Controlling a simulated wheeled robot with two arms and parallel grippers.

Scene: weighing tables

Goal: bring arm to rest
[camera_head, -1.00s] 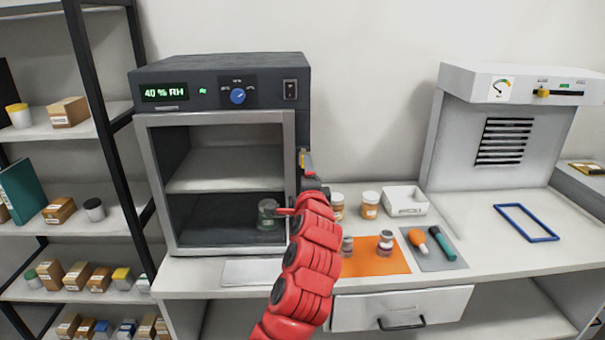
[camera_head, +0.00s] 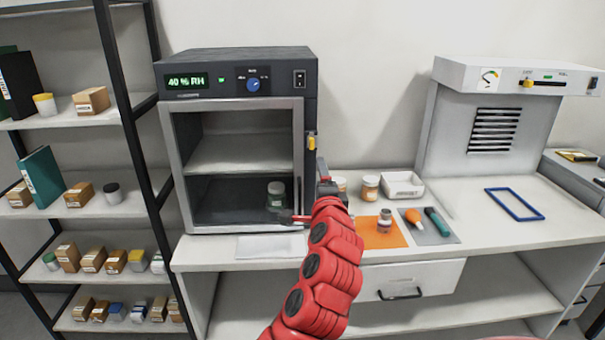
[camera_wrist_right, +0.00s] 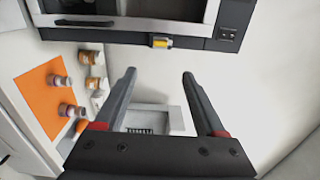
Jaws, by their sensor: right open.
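My right arm reaches up in the middle of the head view. Its gripper (camera_head: 297,218) is beside the lower right front edge of the dark humidity cabinet (camera_head: 236,62). In the right wrist view the two fingers of the gripper (camera_wrist_right: 159,75) are spread, with nothing between them. The cabinet front also shows there, beyond the fingertips. A jar (camera_head: 276,195) stands inside the cabinet on its floor, just past the fingers in the head view; whether they touch anything I cannot tell. My left gripper is not in view.
An orange mat (camera_head: 376,241) with jars lies right of my arm, which hides part of it. Beyond are a white tray (camera_head: 403,185), a grey mat (camera_head: 447,239) with tools, and a blue frame (camera_head: 514,204). A shelf rack (camera_head: 80,211) stands at left.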

